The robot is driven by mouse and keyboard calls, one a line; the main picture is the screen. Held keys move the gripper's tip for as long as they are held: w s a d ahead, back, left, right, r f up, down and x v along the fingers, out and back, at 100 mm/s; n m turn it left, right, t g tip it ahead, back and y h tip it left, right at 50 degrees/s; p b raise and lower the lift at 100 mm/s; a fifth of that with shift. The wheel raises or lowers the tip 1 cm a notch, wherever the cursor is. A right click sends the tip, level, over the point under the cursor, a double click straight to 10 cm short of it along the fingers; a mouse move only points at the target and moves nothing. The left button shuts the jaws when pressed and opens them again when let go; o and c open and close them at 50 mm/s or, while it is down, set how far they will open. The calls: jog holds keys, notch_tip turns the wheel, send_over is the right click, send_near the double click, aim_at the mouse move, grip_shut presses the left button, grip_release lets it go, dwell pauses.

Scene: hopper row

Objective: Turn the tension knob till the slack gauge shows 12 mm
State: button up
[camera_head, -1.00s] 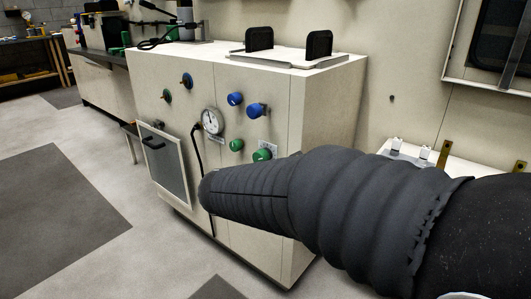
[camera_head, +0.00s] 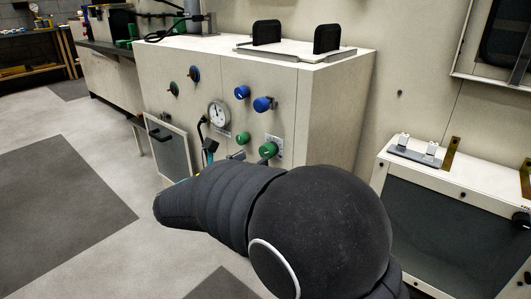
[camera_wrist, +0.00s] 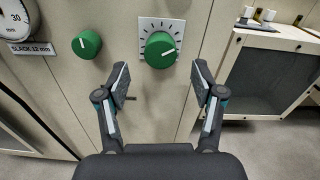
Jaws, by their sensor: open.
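A round white slack gauge (camera_head: 218,115) is on the cabinet front in the head view; its needle looks near upright, too small to read. The wrist view shows only part of the gauge (camera_wrist: 14,18), with a label reading 12 mm below it. A green knob (camera_wrist: 160,50) on a square scale plate has its white mark pointing right and slightly up; it also shows in the head view (camera_head: 267,149). No name shows on it. My gripper (camera_wrist: 160,72) is open and empty, its fingertips apart below and to either side of this knob. My arm partly hides the gripper in the head view.
A plain green knob (camera_wrist: 87,44) is to the left of the scaled one. Two blue knobs (camera_head: 241,92) (camera_head: 262,104) sit above. A white cabinet with a dark panel (camera_head: 445,235) stands at the right. Grey floor is open at the left.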

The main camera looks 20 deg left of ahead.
aim_at(264, 152)
jog(key=shift+x, duration=3.2)
